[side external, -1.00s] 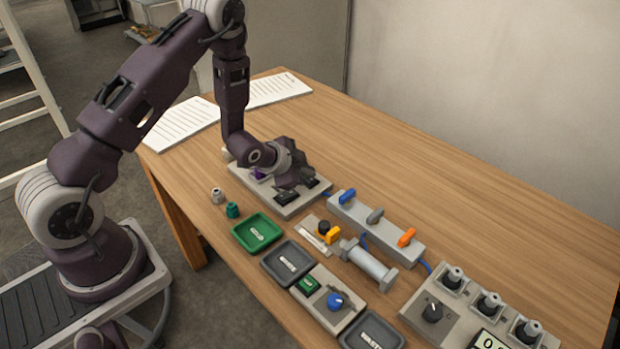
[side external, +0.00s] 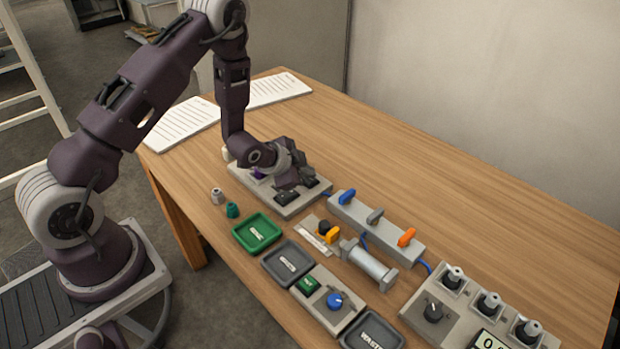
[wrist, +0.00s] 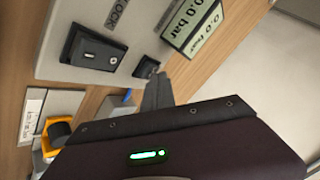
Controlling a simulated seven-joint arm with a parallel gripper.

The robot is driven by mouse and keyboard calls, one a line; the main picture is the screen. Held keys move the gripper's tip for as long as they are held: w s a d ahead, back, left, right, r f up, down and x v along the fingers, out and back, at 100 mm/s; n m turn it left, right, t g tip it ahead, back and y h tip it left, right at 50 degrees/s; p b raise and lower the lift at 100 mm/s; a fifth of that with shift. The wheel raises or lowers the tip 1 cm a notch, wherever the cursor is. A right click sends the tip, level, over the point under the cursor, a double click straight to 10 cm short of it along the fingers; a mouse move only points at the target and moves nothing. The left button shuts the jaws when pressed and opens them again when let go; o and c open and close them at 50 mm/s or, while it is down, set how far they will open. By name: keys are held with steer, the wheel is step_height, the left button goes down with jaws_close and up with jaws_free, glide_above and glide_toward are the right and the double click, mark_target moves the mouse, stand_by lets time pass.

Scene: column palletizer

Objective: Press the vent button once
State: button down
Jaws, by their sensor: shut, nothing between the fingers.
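A grey control panel (side external: 309,204) lies near the far left part of the table under my gripper (side external: 290,184). In the wrist view the panel (wrist: 55,45) carries a black rocker switch (wrist: 95,50) by a label ending in "OCK", and a small black button or switch (wrist: 146,66). No vent label is readable, so I cannot tell for sure which control is the vent button. The gripper fingers (wrist: 157,90) are shut and empty, their tips close to the small black control. I cannot tell whether they touch it.
A display (wrist: 193,22) reads 0.0 bar. A manifold with blue, grey and orange levers (side external: 374,228), a cylinder (side external: 368,265), a green tray (side external: 239,237) and grey trays (side external: 271,264) stand nearby. The table's right rear is clear.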

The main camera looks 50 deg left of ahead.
steer(key=shift+r, duration=0.6)
steer(key=shift+r, duration=0.1)
steer(key=shift+r, duration=2.45)
steer(key=shift+r, duration=0.1)
step_height(320, 180, up, 7)
steer(key=n, duration=0.1)
glide_above(307, 180)
steer(key=s+d, duration=0.1)
steer(key=s, duration=0.1)
steer(key=s+d+r+n+g, duration=0.1)
steer(key=s+d+r+n, duration=0.2)
steer(key=s+r, duration=0.6)
steer(key=s+d+r+n+g, duration=0.1)
steer(key=s+d+r+n, duration=0.1)
steer(key=s, duration=0.8)
steer(key=s+d+r+n+g+h, duration=0.1)
steer(key=s+d+r, duration=0.2)
steer(key=s, duration=0.8)
steer(key=shift+d+r+n+g, duration=0.15)
steer(key=shift+r+n+g, duration=0.2)
steer(key=shift+r, duration=0.35)
